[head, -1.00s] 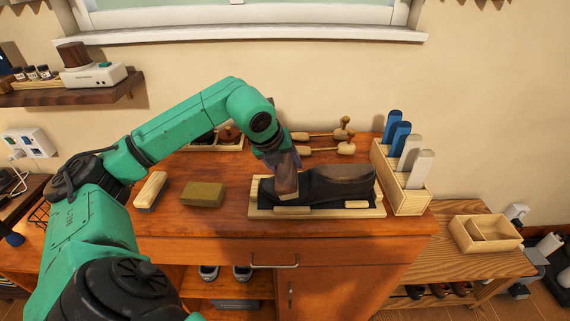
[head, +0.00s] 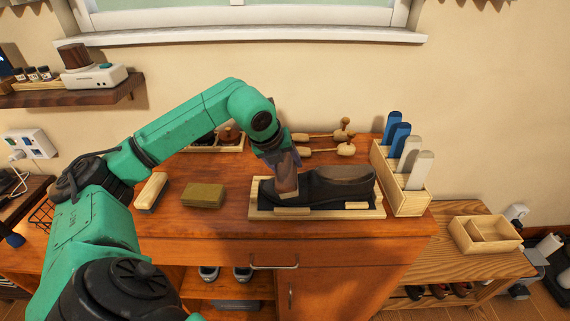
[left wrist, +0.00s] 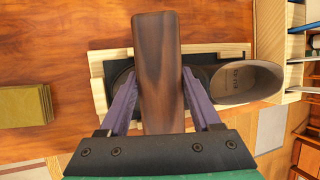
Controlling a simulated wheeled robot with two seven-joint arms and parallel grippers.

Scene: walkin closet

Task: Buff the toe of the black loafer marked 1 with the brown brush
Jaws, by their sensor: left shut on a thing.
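A black loafer (head: 325,187) lies in a light wooden tray (head: 376,209) on the cabinet top, its toe to the left and its opening to the right. My left gripper (head: 279,165) is shut on the brown brush (head: 286,184) and holds it over the toe end of the loafer. In the left wrist view the brush's dark wooden back (left wrist: 158,72) sits between the two purple fingers and hides most of the toe. The loafer's opening (left wrist: 243,82) shows to its right. The bristles and any mark 1 are hidden. My right gripper is not in view.
A green-brown block (head: 203,195) and a pale-topped brush (head: 151,191) lie left of the tray. A wooden holder with blue and white sticks (head: 409,196) stands close on the right. Shoe trees (head: 325,149) lie behind.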

